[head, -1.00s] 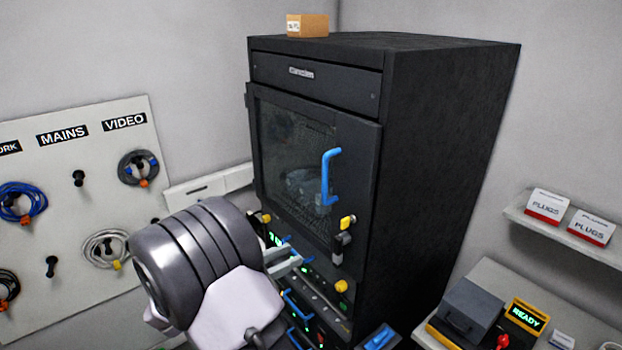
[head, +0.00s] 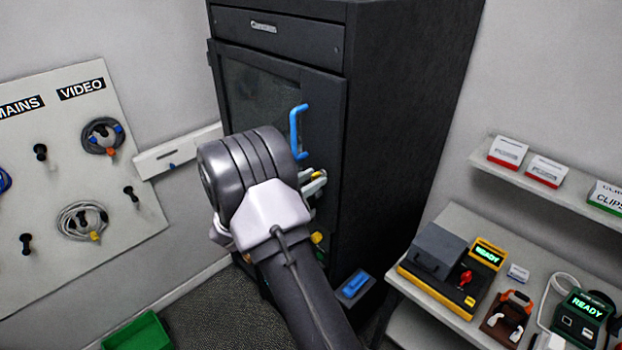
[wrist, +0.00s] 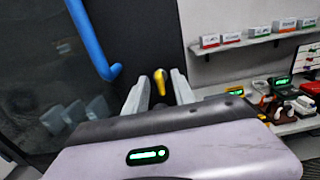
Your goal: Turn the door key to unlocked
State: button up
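The yellow door key (wrist: 160,80) is on the black cabinet's door (wrist: 148,40), below and right of the blue handle (wrist: 92,42). Its grip looks close to upright in the wrist view. My gripper (wrist: 159,84) is open, with one pale finger on each side of the key. I cannot tell whether either finger touches it. In the head view, my gripper (head: 316,182) is at the door's right edge. A bit of the yellow key (head: 318,174) shows between its fingers; the lock is mostly hidden. The blue handle (head: 298,132) is just above.
Another yellow knob (head: 317,238) is lower on the cabinet (head: 405,120). A bench (head: 400,275) with a yellow-and-black tester (head: 450,285) stands at the right, under a shelf (head: 480,165) of boxes. A cable board (head: 60,190) hangs at left. A green bin (head: 138,332) is on the floor.

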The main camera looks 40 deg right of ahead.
grip_shut()
jog(key=shift+f+b, duration=0.1)
jog(key=shift+b, duration=0.3)
jog(key=m+b, duration=0.8)
jog(key=b, duration=0.5)
jog(key=m+b, duration=0.9)
jog(key=b, duration=0.3)
jog(key=shift+s+f+m+b, duration=0.15)
jog(key=shift+m+b, duration=0.15)
jog(key=shift+b, duration=0.05)
jog(key=shift+m, duration=0.3)
